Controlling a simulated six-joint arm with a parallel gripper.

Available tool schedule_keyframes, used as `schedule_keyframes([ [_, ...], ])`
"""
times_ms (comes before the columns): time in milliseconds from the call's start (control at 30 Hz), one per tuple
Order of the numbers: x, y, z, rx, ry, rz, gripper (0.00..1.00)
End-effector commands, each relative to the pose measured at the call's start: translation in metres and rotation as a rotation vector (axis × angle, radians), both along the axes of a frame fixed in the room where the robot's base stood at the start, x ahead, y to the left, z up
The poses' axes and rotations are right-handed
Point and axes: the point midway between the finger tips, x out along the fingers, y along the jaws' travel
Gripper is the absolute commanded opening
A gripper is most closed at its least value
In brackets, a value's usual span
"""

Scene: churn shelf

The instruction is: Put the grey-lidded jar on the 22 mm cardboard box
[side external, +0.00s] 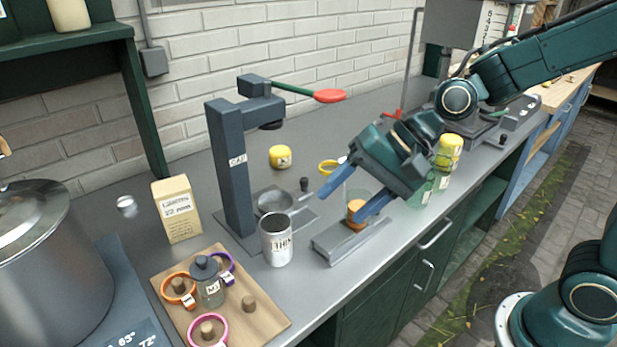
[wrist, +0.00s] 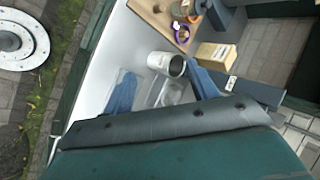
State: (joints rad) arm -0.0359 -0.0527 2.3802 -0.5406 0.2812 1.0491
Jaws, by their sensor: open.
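The grey-lidded jar (side external: 210,287) stands upright on the wooden peg board at the lower left in the side view, among coloured rings. The 22 mm cardboard box (side external: 177,210) stands upright behind the board; its top is bare. It also shows in the wrist view (wrist: 215,55). My gripper (side external: 340,208) is open, its blue fingers apart and pointing down-left, well to the right of the jar and the box. In the wrist view my gripper (wrist: 163,88) shows no object held. A clear vessel with orange contents (side external: 355,212) appears near the fingers; its exact depth relation is unclear.
The tall dark press (side external: 232,165) with a red-tipped lever and a white tin (side external: 277,240) stand between my gripper and the box. The wooden board (side external: 262,318) carries pegs and rings. A large pot (side external: 45,265) is at left. Yellow-lidded jars (side external: 449,150) stand behind my gripper.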

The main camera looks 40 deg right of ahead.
Motion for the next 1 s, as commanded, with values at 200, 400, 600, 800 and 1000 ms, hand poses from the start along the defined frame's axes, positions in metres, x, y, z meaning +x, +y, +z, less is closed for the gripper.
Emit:
schedule_keyframes([
  [200, -0.030, -0.040, 0.022, -0.253, -0.135, 0.141, 0.58],
  [400, -0.062, -0.076, 0.038, -0.466, -0.208, 0.261, 0.58],
  [600, -0.100, -0.109, 0.050, -0.653, -0.245, 0.370, 0.58],
  [800, -0.133, -0.133, 0.057, -0.776, -0.250, 0.456, 0.58],
  [1000, -0.149, -0.142, 0.058, -0.823, -0.245, 0.496, 0.58],
])
